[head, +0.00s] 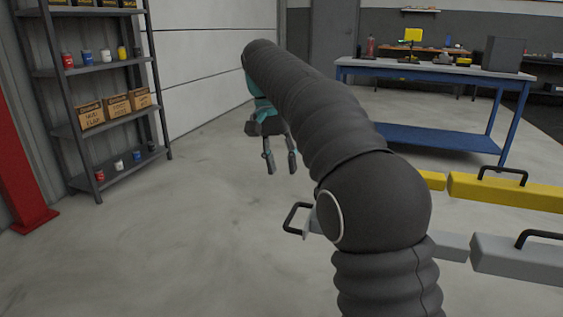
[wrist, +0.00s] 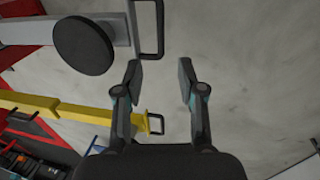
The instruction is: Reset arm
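My gripper (head: 280,163) hangs at the end of my dark, sleeve-covered arm, fingers pointing down over the bare concrete floor. In the wrist view my gripper (wrist: 158,85) has its two fingers spread apart, with only floor between them. It is open and empty. My arm reaches up from the lower right of the head view and then away to the upper left. It hides part of the floor and of the bars behind it.
A shelf rack (head: 107,71) with cans and boxes stands at left, beside a red post (head: 17,165). A blue workbench (head: 440,139) stands behind at right. A yellow bar (head: 510,192) and a grey bar (head: 520,258) with black handles lie at right. Floor between rack and arm is clear.

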